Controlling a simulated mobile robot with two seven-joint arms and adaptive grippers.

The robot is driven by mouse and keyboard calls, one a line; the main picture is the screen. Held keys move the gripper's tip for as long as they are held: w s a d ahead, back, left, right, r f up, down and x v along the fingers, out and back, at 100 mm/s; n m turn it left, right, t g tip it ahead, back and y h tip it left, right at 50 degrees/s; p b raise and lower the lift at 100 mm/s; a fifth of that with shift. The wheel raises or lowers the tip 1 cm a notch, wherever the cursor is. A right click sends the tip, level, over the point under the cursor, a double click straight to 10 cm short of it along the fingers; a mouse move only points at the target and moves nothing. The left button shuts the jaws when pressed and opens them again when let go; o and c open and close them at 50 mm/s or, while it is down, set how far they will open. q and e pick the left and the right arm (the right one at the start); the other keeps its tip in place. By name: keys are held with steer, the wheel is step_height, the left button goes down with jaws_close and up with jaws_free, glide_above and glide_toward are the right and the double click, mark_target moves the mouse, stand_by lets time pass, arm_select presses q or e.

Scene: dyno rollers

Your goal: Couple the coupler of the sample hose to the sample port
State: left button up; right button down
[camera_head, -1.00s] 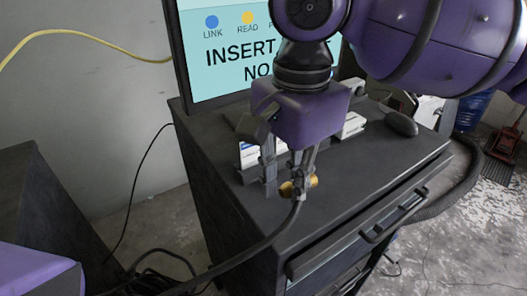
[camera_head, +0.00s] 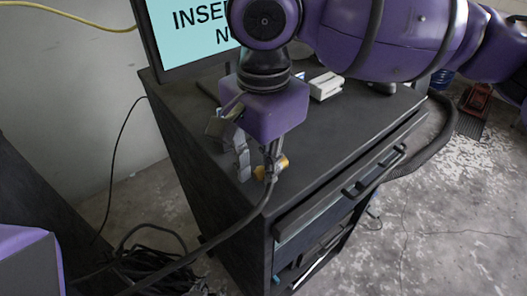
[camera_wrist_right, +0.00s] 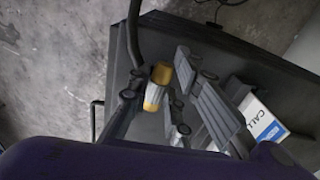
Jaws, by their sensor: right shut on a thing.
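My right gripper (camera_head: 257,170) points down at the front left edge of the dark cabinet top (camera_head: 345,130). It is shut on the yellow and silver coupler (camera_head: 279,167). In the right wrist view the coupler (camera_wrist_right: 157,86) shows its yellow end and silver collar between the finger links. The black sample hose (camera_head: 225,236) hangs from the coupler toward the lower left; its upper part also shows in the right wrist view (camera_wrist_right: 133,35). I cannot make out the sample port in either view. My left gripper is not in view.
A screen (camera_head: 195,33) stands at the back of the cabinet top. A white box (camera_head: 326,86) lies behind the gripper. Black cables (camera_head: 155,262) lie on the floor to the left. Bare floor (camera_head: 440,220) is clear to the right.

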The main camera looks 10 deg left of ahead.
mark_target(263, 168)
steer(key=shift+f, duration=0.35)
steer(key=c, duration=1.5)
jaws_free()
steer(key=shift+c, duration=0.2)
step_height(263, 168, up, 12)
